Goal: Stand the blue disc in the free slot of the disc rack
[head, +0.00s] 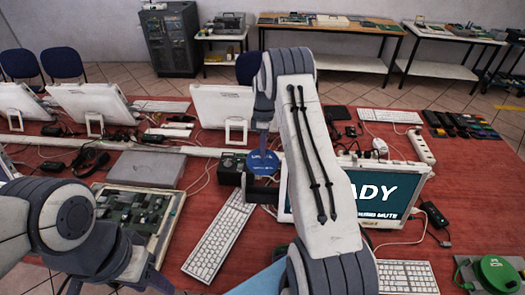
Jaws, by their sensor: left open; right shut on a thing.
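The blue disc (263,164) is near the middle of the head view, its round face toward me. My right gripper (263,149) reaches down to it from above and is shut on its upper part. A small dark frame (262,196) shows just below the disc; I cannot tell whether it is part of the disc rack or whether the disc touches it. I cannot make out the rack or its free slot for sure. My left gripper (108,284) is open and empty at the bottom left, partly cut off by the picture's edge.
A white keyboard (220,240), a green circuit board (140,215) and a dark box (231,167) lie around the disc on the red table. A monitor (380,192) stands behind my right arm. A green round thing (498,274) is at bottom right. Cables run between them.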

